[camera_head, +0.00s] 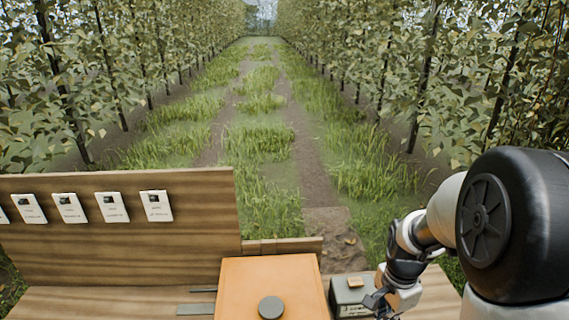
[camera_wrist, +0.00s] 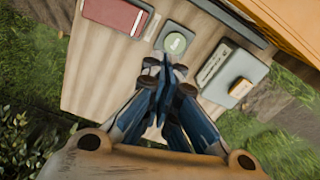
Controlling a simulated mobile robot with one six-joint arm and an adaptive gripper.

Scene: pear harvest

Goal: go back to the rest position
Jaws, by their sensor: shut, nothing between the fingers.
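My gripper (camera_head: 376,302) is at the lower right in the head view, in front of my white and black arm. In the wrist view my gripper (camera_wrist: 166,68) points down over a wooden board, with its fingers together and nothing between them. No pear shows in the gripper. The fingers hide part of the board below them.
An orange box (camera_head: 255,275) with a dark round disc (camera_head: 271,307) stands at the front centre. A grey box (camera_head: 347,292) is beside my gripper. A wooden panel (camera_head: 120,240) with several white cards is at left. A grassy path (camera_head: 262,130) runs between tree rows.

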